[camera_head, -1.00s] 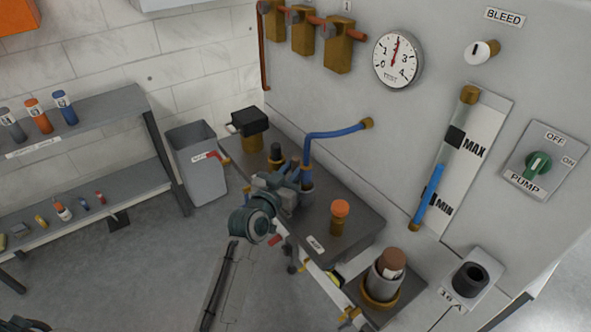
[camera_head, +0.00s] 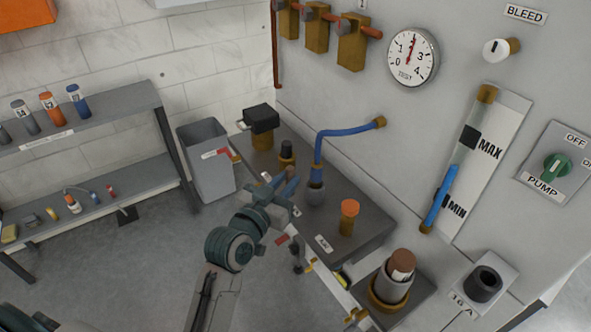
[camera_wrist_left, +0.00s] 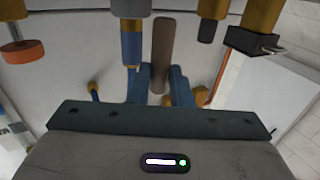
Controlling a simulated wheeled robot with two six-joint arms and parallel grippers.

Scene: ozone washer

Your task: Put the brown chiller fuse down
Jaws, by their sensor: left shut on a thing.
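The brown chiller fuse is the plain brown cylinder (camera_wrist_left: 161,50) in the left wrist view, between the two blue fingers of my left gripper. My left gripper (camera_head: 284,186) is shut on it, over the left edge of the dark bench in the head view. The fuse is mostly hidden by the gripper in the head view. I cannot tell whether its far end touches anything. My right gripper is not in view.
A blue hose (camera_head: 335,132) rises from a fitting (camera_head: 316,192) close right of the gripper. An orange-capped post (camera_head: 348,216) and a brown-topped grey cup (camera_head: 397,288) stand further right. A grey bin (camera_head: 208,165) and shelves (camera_head: 100,116) with small cylinders are left.

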